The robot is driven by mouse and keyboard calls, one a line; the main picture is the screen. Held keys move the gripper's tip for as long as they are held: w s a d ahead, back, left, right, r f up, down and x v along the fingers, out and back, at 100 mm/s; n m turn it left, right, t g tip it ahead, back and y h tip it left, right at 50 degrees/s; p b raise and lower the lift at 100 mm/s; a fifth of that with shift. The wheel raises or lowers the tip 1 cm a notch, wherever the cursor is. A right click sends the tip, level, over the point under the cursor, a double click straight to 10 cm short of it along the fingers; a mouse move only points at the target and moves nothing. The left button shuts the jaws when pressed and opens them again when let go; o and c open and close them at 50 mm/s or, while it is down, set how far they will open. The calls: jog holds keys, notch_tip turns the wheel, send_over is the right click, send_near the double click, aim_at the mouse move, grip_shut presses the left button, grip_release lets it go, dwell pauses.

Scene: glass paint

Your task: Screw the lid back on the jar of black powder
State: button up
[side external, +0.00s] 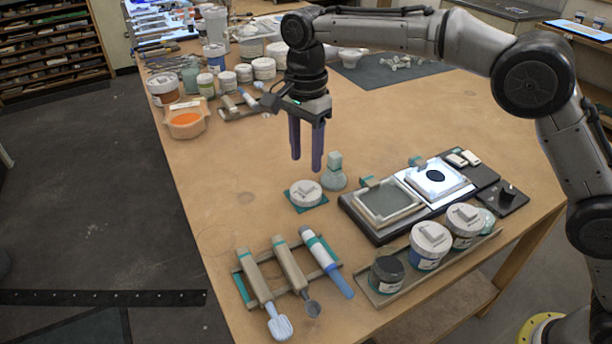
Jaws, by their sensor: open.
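A jar of black powder (386,280) stands in the front tray with its dark top showing and no lid on it. A round white lid with a raised block grip (306,196) lies flat on a small teal mat (295,207) near the middle of the table. My gripper (306,165) points down with its two purple fingers apart and nothing between them. It appears above the lid in the picture; how far above or behind I cannot tell.
White-lidded jars (429,247) stand beside the black jar in the tray (372,299). A glass stopper-like muller (334,178) stands right of the lid. A dark board (352,216) with two panels lies further right. Tools rest on a rack (246,288) at front left. Table left of the lid is clear.

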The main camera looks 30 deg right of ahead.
aim_at(306, 185)
jog(key=n, duration=0.5)
jog(key=shift+f, duration=0.1)
jog(key=n, duration=0.3)
jog(key=shift+f+n, duration=0.15)
jog(key=shift+n, duration=0.25)
jog(key=n, duration=0.4)
jog(key=shift+f+n, duration=0.2)
jog(key=shift+n, duration=0.2)
jog(key=n, duration=0.4)
jog(key=shift+f+n, duration=0.2)
jog(key=shift+n, duration=0.2)
notch_tip(306, 185, down, 5)
grip_shut()
